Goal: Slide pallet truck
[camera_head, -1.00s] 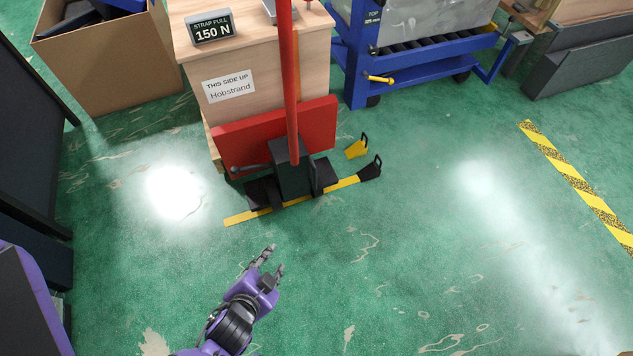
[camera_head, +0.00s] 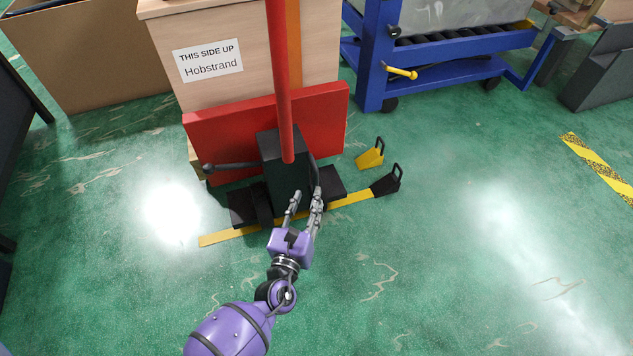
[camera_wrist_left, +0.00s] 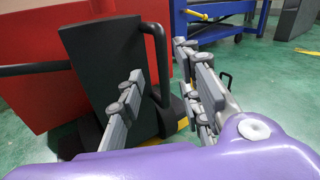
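The pallet truck is red and black, with a red upright pole (camera_head: 281,90), a red panel (camera_head: 220,130) and a black block (camera_head: 284,160) at its base. It stands against a wooden crate (camera_head: 235,25) labelled Hobstrand. My left gripper (camera_head: 307,199) is open, its fingers apart in front of the black block. In the left wrist view the gripper (camera_wrist_left: 165,90) has its fingers on either side of a black curved handle bar (camera_wrist_left: 158,55) beside the block. Contact cannot be told. My right gripper is not in view.
A yellow floor strip (camera_head: 220,238) runs by the truck's base. A yellow wedge (camera_head: 371,156) and a black wedge (camera_head: 388,182) lie to its right. A blue roller cart (camera_head: 440,75) stands at the back right, a cardboard box (camera_head: 90,60) at the back left. Floor in front is clear.

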